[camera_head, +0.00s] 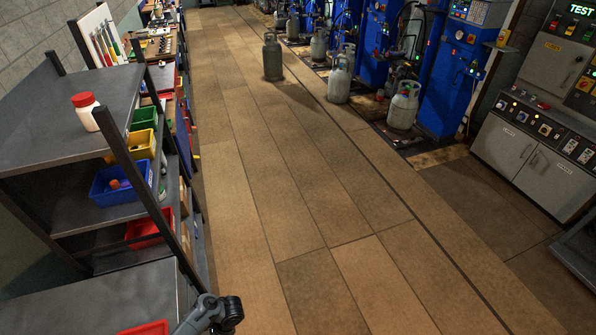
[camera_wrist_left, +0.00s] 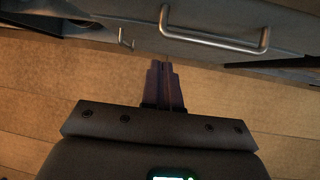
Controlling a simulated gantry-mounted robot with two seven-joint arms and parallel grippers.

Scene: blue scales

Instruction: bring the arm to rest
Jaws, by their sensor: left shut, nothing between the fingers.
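My left gripper (camera_wrist_left: 167,68) shows in the left wrist view with its two dark fingers together and nothing between them. It is above the wood-plank floor (camera_wrist_left: 100,80), short of a grey front with a metal handle (camera_wrist_left: 215,40) at the top of that view. I see no contact between the fingers and that front. In the head view, a grey and black part of my arm shows at the bottom edge, beside the shelf; the left fingers cannot be made out there. My right gripper is in neither view.
A dark shelf unit (camera_head: 60,105) with a red-lidded white jar (camera_head: 86,112) and a blue bin (camera_head: 118,184) stands at left. Gas cylinders (camera_head: 272,57) and blue machines (camera_head: 452,75) line the far right. A grey control cabinet (camera_head: 533,160) stands at right. The middle floor is clear.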

